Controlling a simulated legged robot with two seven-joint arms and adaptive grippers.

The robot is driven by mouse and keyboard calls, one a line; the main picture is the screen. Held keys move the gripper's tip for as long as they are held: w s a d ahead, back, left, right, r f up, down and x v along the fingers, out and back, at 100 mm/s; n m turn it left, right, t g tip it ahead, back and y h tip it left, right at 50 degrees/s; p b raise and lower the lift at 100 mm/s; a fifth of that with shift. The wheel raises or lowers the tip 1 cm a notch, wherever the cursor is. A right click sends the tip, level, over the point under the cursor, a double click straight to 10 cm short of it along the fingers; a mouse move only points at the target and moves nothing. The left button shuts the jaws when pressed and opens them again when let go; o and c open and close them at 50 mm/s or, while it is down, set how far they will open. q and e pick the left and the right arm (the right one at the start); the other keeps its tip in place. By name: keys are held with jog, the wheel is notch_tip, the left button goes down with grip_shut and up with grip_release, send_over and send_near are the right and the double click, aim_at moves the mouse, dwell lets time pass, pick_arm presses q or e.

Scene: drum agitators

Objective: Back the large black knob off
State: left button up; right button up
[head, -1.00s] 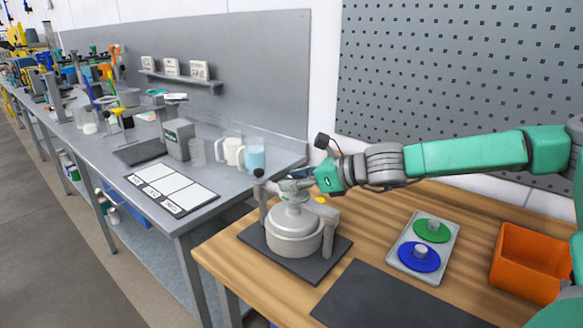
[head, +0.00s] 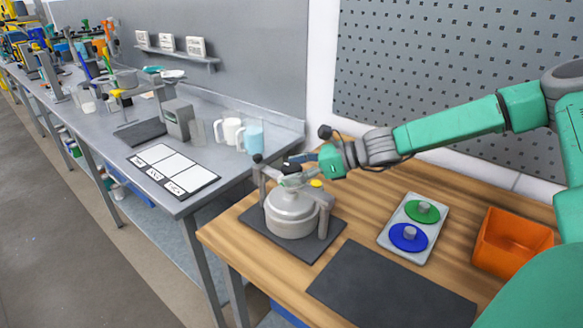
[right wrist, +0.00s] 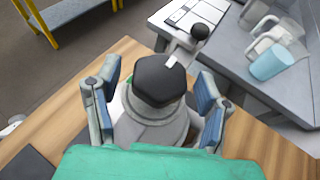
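The large black knob (right wrist: 160,80) is six-sided and sits on top of a grey drum vessel (right wrist: 152,128). In the head view the knob (head: 291,168) shows as a dark shape above the drum (head: 292,215). My right gripper (right wrist: 157,97) is open, with its blue-grey fingers on both sides of the knob and gaps showing between them and it. It also shows above the drum in the head view (head: 303,162). My left gripper is not in view.
The drum stands on a dark mat (head: 262,240) on a wooden table. To its right are a tray (head: 391,236) with green and blue discs, and an orange bin (head: 512,243). A dark flat mat (head: 390,287) lies in front. A grey bench with cups stands behind left.

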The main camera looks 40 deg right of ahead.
aim_at(299, 166)
jog(key=shift+d+r, duration=0.15)
jog(key=shift+r, duration=0.05)
jog(key=shift+r, duration=0.15)
jog(key=shift+v, duration=3.15)
jog(key=v, duration=0.5)
jog(key=shift+s+d+f, duration=0.15)
jog(key=shift+d+f, duration=0.15)
jog(key=shift+f, duration=0.1)
